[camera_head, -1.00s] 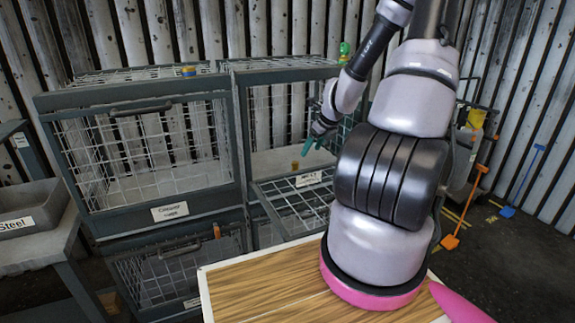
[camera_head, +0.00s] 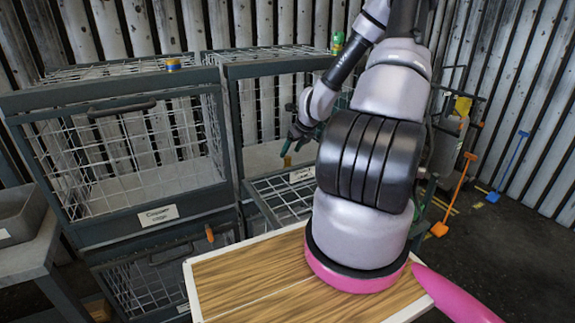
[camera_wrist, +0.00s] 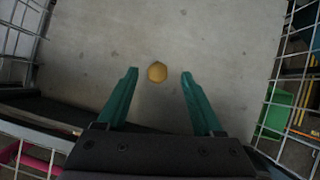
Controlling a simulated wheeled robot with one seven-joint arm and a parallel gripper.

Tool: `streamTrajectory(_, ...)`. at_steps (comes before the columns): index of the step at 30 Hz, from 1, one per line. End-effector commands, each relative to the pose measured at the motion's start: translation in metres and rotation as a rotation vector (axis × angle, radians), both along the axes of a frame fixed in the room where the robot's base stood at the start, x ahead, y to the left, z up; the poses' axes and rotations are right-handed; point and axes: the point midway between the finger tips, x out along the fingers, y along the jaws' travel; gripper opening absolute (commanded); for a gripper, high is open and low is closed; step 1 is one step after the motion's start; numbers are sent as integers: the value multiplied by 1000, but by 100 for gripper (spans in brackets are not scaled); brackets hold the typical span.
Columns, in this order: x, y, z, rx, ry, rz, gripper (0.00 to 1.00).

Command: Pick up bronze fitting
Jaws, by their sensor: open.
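The bronze fitting (camera_wrist: 157,72) is a small, roundish, gold-brown piece on the grey floor of the open right-hand cage. In the wrist view it lies just beyond and between my fingertips, with clear floor on both sides. In the head view the fitting (camera_head: 287,161) shows just below my gripper (camera_head: 292,138). My gripper (camera_wrist: 159,74) has two green fingers, spread apart and empty. How high the fingertips are above the cage floor I cannot tell.
The right-hand cage (camera_head: 233,150) has wire mesh walls and a lowered mesh door (camera_head: 285,200). A closed cage labelled for copper (camera_head: 125,160) stands to its left. A wooden top (camera_head: 240,285) is in front. A green object (camera_head: 337,42) sits on the right cage.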

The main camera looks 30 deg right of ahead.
Motion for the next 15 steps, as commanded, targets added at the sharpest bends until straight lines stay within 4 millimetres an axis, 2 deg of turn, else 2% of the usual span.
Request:
streamTrajectory(9,15,7,-40,2,2,0,68)
streamTrajectory(15,18,6,-44,0,1,0,68)
